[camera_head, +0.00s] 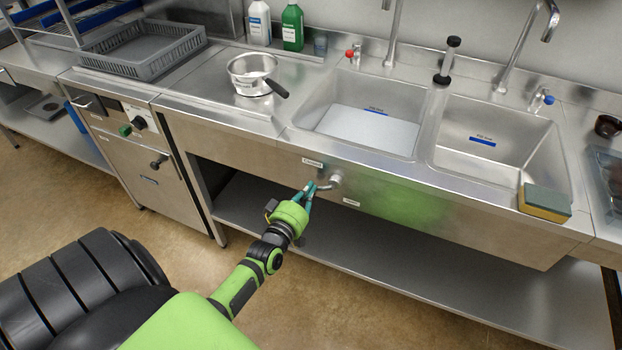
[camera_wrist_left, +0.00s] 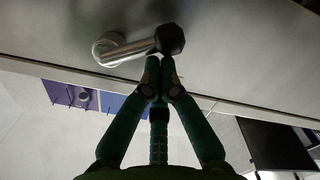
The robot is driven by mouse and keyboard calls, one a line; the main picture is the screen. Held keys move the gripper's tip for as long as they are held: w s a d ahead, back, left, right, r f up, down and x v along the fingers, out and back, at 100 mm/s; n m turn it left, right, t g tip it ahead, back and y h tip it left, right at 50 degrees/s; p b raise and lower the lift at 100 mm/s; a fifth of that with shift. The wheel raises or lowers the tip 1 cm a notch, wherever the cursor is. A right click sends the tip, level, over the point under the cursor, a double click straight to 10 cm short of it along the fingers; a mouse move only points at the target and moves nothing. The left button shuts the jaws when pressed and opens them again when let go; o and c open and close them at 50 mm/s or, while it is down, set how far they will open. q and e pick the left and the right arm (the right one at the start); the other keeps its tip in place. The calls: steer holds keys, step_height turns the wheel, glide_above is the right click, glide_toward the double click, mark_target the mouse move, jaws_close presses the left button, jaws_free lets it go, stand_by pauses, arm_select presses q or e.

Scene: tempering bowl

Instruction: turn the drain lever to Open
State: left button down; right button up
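The drain lever (camera_head: 332,181) sticks out of the steel front panel below the left sink. Its handle points left in the head view. In the left wrist view the lever (camera_wrist_left: 125,50) is a bent silver bar ending in a dark faceted knob (camera_wrist_left: 170,38). My left gripper (camera_head: 310,187) is at the handle's end; in the left wrist view the gripper (camera_wrist_left: 160,66) has its fingertips close together just below the knob. The fingers look shut with nothing between them. Whether they touch the knob is unclear. My right gripper is not in view.
Small labels sit above the lever (camera_head: 312,163) and to its lower right (camera_head: 351,203); their words are too small to read surely. The left sink (camera_head: 365,125) is above. A lower shelf (camera_head: 400,270) runs underneath. A sponge (camera_head: 545,202) lies at the right front edge.

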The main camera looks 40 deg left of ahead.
arm_select(q)
steer(key=shift+w+d+f+n+b, duration=0.1)
steer(key=shift+d+f+n+b, duration=0.45)
steer(key=shift+n, duration=0.95)
steer(key=shift+w+d+f+n+b, duration=0.1)
steer(key=shift+d+f+n+b, duration=0.2)
steer(key=shift+f+n+b, duration=0.9)
steer(key=shift+w+d+f+n+b, duration=0.15)
steer(key=shift+d+n+b, duration=0.35)
steer(key=shift+n, duration=1.7)
